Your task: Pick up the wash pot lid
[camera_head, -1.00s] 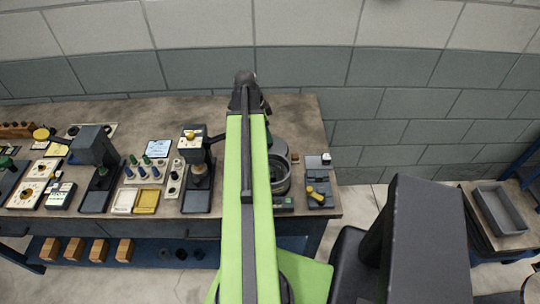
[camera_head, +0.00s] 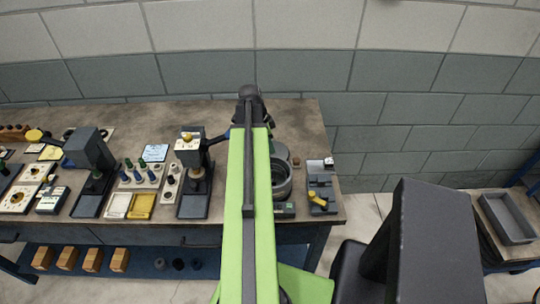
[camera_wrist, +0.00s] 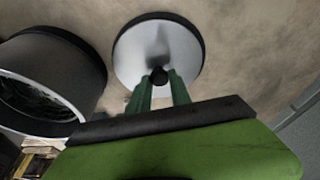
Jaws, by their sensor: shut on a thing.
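The wash pot lid (camera_wrist: 145,48) is a pale metallic disc with a dark rim and a small black knob. In the wrist view it is at the top centre, over the worn bench top. The green fingers of my gripper (camera_wrist: 160,84) are closed on its knob. I cannot tell whether the lid rests on the bench or is just clear of it. The wash pot (camera_wrist: 52,72), dark and round with an open mouth, is left of the lid. In the head view the pot (camera_head: 283,180) stands right of my arm. The arm hides the lid there.
The bench (camera_head: 285,118) has bare room at the back. Two dark presses (camera_head: 193,205) (camera_head: 88,152), trays and small tools crowd its left half. A dark fixture with a yellow handle (camera_head: 317,198) stands at its right end. A grey bin (camera_head: 507,218) is on a table at far right.

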